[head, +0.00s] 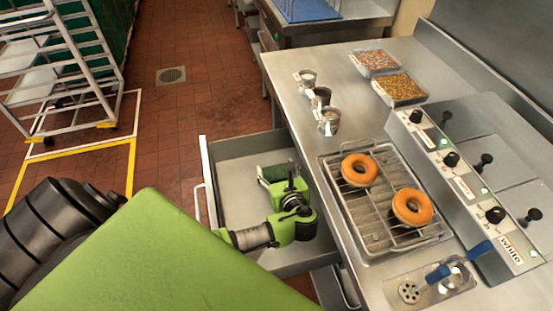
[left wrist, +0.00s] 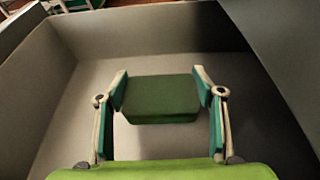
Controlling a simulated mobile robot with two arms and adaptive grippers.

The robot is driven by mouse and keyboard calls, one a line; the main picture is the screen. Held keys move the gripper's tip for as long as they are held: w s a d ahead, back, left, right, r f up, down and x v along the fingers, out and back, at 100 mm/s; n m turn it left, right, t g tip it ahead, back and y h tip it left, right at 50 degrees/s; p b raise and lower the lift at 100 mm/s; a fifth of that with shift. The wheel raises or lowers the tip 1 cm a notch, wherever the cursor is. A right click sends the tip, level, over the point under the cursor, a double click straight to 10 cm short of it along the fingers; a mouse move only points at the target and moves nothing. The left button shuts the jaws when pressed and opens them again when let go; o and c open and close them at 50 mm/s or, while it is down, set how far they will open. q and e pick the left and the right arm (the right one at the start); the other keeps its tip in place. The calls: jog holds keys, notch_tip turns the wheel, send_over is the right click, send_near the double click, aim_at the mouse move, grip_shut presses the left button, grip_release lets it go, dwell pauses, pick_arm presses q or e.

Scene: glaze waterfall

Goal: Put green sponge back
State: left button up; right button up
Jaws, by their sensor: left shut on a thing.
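The green sponge (left wrist: 160,98) is a dark green block held between the two fingertips of my left gripper (left wrist: 162,88) in the left wrist view. In the head view my left gripper (head: 276,178) is inside the open metal drawer (head: 232,186), near its right side. The sponge (head: 271,172) shows there only as a small dark green patch, partly hidden by the gripper. The fingers are shut on its two sides. The drawer's grey walls surround the sponge. I cannot tell whether the sponge touches the drawer floor. My right gripper is not in view.
The steel counter stands right of the drawer. A wheeled rack (head: 62,75) stands far left. The tiled floor between is clear.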

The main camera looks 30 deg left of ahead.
pick_arm(q)
jog(key=shift+d+f, duration=0.1)
jog(key=shift+f, duration=0.9)
jog(key=shift+f, duration=0.15)
jog(key=o, duration=0.7)
jog(key=v, duration=1.2)
